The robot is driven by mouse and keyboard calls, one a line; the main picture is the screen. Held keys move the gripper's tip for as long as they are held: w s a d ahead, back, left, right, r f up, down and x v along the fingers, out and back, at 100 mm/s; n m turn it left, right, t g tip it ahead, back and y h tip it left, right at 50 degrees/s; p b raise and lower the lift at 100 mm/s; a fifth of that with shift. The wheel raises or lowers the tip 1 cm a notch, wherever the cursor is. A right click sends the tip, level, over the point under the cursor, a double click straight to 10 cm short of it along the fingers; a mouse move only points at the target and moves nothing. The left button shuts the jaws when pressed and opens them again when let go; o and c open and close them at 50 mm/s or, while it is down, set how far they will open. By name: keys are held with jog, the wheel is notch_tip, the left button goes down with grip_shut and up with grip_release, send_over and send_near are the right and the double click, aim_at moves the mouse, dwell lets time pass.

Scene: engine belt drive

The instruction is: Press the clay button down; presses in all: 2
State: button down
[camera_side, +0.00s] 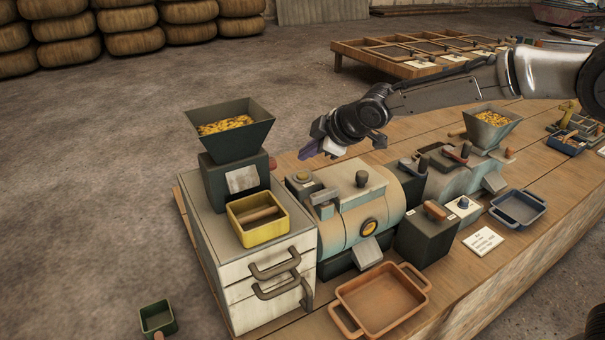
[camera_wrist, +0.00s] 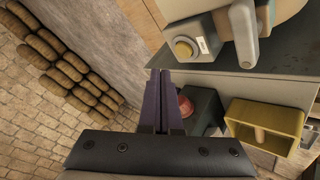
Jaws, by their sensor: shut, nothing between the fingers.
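A round clay-red button (camera_wrist: 186,106) shows in the wrist view on the side of a dark box (camera_wrist: 208,104), partly hidden behind my gripper's fingers. In the side view a small reddish spot (camera_side: 272,163) shows at the right side of the dark box under the hopper; it looks like the same button. My gripper (camera_wrist: 160,72) has its purple fingers shut together and empty. In the side view my gripper (camera_side: 309,152) hangs in the air to the right of that box, above the bench. I see no contact with the button.
A gold button (camera_wrist: 183,48) sits on a grey housing near the fingers. A hopper (camera_side: 230,127) of yellow bits tops the dark box. A yellow tray (camera_side: 258,219) stands in front.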

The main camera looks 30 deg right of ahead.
aim_at(307, 176)
jog(key=shift+r, duration=1.5)
dwell(1.3)
notch_tip(307, 176, up, 4)
jog(key=shift+f, duration=0.1)
dwell(0.4)
jog(key=shift+f, duration=4.4)
jog(key=shift+f, duration=0.2)
jog(key=shift+f, duration=0.2)
